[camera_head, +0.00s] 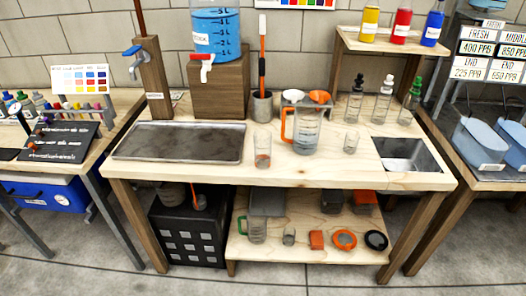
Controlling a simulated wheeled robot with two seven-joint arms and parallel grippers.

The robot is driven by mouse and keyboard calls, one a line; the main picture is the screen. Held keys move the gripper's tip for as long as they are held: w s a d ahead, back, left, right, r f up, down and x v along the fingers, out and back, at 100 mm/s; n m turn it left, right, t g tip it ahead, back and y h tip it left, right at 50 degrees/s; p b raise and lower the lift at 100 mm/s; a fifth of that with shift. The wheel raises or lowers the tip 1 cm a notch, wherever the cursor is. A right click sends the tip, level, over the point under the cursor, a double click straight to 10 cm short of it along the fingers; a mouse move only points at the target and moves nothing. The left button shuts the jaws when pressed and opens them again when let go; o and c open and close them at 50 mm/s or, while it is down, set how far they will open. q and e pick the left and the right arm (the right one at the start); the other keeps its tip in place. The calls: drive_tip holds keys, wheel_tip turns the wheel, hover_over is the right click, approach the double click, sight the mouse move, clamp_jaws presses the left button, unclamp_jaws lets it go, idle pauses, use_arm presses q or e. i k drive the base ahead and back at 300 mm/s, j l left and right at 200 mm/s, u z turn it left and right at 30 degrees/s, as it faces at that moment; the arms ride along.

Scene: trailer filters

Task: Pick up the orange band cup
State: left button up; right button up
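A tall clear cup (262,148) with an orange patch near its base stands upright on the wooden bench, right of the grey tray; it looks like the orange band cup, but the band is too small to make out clearly. A smaller clear cup (351,143) stands farther right. Between them, a clear pitcher (306,132) has an orange handle. Neither of my grippers is in view.
A grey tray (178,142) lies at the bench's left, with a blue water container (216,35) behind. Several bottles (383,103) stand near the metal basin (405,153). The lower shelf (300,226) holds a green-handled mug (257,229) and orange items. The bench's front strip is clear.

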sight(262, 137)
drive_tip(key=i+l, duration=0.1)
drive_tip(key=l, duration=0.8)
drive_tip(key=l+u, duration=0.15)
drive_tip(key=l, duration=0.7)
drive_tip(key=i, duration=0.05)
